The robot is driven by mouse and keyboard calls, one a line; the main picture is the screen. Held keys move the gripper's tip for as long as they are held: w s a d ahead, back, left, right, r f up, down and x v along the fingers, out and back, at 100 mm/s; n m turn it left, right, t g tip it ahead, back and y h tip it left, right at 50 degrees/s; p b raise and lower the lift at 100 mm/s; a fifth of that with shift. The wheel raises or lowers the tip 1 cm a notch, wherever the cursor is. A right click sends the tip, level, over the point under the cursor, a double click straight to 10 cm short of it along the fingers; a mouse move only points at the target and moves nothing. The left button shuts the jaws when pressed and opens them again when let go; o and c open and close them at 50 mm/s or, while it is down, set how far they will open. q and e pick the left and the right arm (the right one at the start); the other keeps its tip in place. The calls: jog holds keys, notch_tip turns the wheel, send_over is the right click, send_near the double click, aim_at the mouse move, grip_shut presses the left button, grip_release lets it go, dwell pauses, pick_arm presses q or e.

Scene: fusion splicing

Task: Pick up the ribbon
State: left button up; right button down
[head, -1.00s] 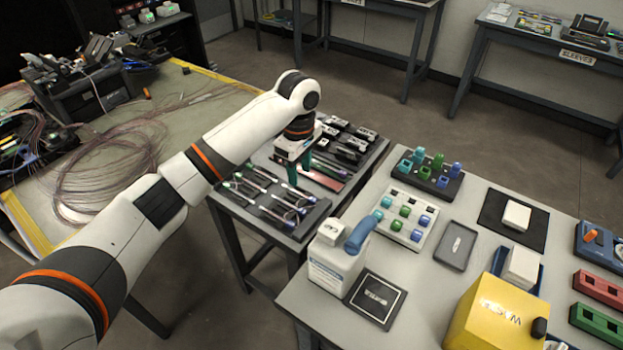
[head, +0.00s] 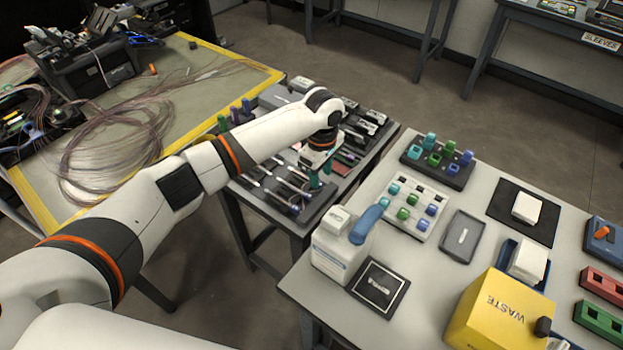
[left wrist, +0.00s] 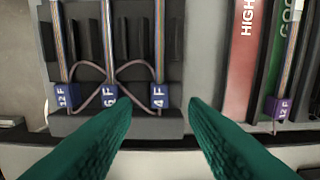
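In the left wrist view, three striped multicoloured ribbons stand side by side in a dark slotted rack (left wrist: 84,125). They are a left one (left wrist: 60,40) tagged 12 F, a middle one (left wrist: 107,40) tagged 6 F and a right one (left wrist: 159,40) tagged 4 F. Thin dark loops cross between the tags. Another ribbon (left wrist: 289,60), tagged 12 F, lies in a separate holder to the right. My left gripper (left wrist: 158,103) is open and empty. Its green fingertips flank the 4 F tag (left wrist: 160,98) in the picture; contact cannot be told. In the head view the gripper (head: 318,180) is over the small table's rack. My right gripper is out of view.
A red strip (left wrist: 243,60) marked HIGH and a green one are beside the right-hand ribbon. In the head view, a white bottle (head: 340,250), a yellow waste box (head: 500,312) and block trays (head: 413,211) stand on the right table. Coiled fibre (head: 110,160) lies on the left bench.

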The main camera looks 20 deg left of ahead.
pick_arm(q)
jog(key=shift+f, duration=1.35)
jog(key=c, duration=0.9)
jog(key=shift+o, duration=0.2)
jog(key=shift+r, duration=0.15)
notch_tip(320, 180, up, 10)
